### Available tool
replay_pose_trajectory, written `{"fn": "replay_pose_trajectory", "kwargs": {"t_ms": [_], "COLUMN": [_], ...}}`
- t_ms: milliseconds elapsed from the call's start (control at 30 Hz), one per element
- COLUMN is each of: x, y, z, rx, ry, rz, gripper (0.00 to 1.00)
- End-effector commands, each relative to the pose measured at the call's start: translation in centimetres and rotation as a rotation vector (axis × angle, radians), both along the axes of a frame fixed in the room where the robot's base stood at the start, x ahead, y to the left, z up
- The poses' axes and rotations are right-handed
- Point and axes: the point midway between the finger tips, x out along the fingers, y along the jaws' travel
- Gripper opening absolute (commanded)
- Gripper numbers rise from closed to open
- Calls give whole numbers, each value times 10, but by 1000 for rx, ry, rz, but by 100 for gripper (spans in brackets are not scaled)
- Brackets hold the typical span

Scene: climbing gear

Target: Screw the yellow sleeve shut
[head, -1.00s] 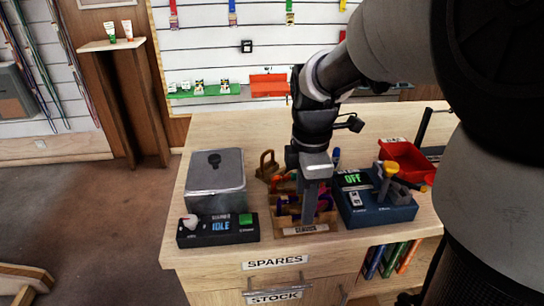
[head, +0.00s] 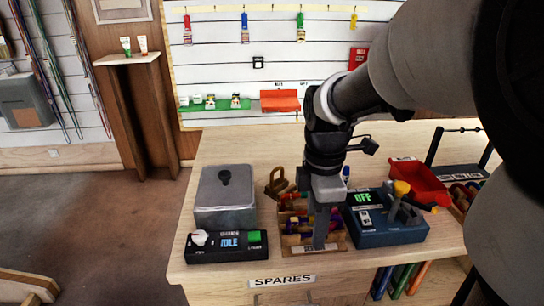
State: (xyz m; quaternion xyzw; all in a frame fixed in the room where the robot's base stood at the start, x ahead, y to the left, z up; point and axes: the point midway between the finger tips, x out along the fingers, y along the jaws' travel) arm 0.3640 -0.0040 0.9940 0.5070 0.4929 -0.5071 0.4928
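My gripper (head: 319,242) points down at the front of a small wooden tray (head: 341,244) on the counter. I see its narrow finger part edge-on, so its opening does not show. The tray holds several small coloured pieces, purple, orange and yellow, partly hidden behind the gripper. I cannot make out which of them carries a yellow sleeve, or whether the gripper touches any. A yellow knob-like top (head: 401,188) stands on the blue device (head: 385,232) to the right, whose display reads OFF.
A grey lidded metal box (head: 225,200) and a black unit reading IDLE (head: 226,246) stand left of the tray. A brown carabiner-like piece (head: 277,183) is behind it. A red bin (head: 418,181) is at the right. The counter's back left is clear.

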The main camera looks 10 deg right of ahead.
Motion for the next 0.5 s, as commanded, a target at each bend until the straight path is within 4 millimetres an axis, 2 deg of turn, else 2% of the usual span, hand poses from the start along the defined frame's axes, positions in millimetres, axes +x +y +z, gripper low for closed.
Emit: {"fn": "replay_pose_trajectory", "kwargs": {"t_ms": [500], "x": [0], "y": [0], "z": [21], "rx": [0], "ry": [1], "rz": [0], "gripper": [34]}}
